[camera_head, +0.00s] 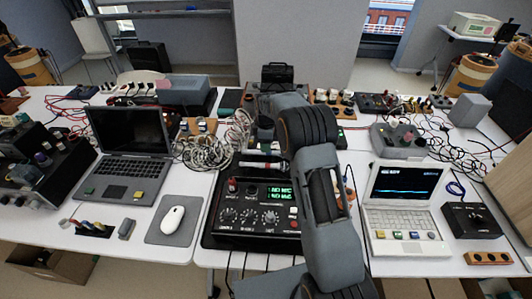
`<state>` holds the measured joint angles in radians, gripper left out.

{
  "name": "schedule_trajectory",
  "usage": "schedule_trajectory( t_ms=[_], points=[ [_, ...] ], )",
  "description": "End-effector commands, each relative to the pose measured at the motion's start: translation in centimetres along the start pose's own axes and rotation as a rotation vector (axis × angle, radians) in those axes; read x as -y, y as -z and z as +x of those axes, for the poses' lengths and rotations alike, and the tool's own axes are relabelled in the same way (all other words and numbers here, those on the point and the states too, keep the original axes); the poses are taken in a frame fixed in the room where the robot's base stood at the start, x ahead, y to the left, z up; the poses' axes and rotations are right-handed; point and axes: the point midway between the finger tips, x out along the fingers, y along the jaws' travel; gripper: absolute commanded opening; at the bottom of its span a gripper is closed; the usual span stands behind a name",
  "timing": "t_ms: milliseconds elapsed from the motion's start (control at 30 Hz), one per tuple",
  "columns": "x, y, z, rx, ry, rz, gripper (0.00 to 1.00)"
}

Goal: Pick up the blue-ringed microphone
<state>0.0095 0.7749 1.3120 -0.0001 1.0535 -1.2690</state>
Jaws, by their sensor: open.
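My arm reaches up from the bottom middle and bends left over the table. My gripper (263,143) is at its end, small and dark, partly hidden by the wrist; it is open. A slim pale rod with a reddish end (258,165) lies just below it in the picture, behind the black control box. I cannot make out a blue ring on it, so I cannot tell whether it is the microphone. No other clearly blue-ringed microphone shows; my arm hides part of the table.
The black control box (254,216) with knobs and a green display stands in front. A coil of grey cable (212,148) lies left of my gripper. A dark laptop (130,150), a white mouse (172,219) and a white laptop (405,205) stand at the sides. The table is crowded.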

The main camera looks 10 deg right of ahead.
Motion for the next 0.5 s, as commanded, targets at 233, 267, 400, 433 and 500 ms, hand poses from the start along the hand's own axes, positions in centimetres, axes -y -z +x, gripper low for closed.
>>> schedule_trajectory(
  t_ms=[233,267,400,433,500],
  points=[
    [0.3,0.0,3.2,0.001,0.004,0.003,0.52],
    [0.2,0.0,3.6,0.001,0.003,0.003,0.52],
    [0.2,0.0,4.7,0.001,0.002,0.003,0.52],
    [0.2,0.0,4.8,0.0,0.001,0.003,0.52],
    [0.2,0.0,4.9,0.0,0.001,0.003,0.52]
  ],
)
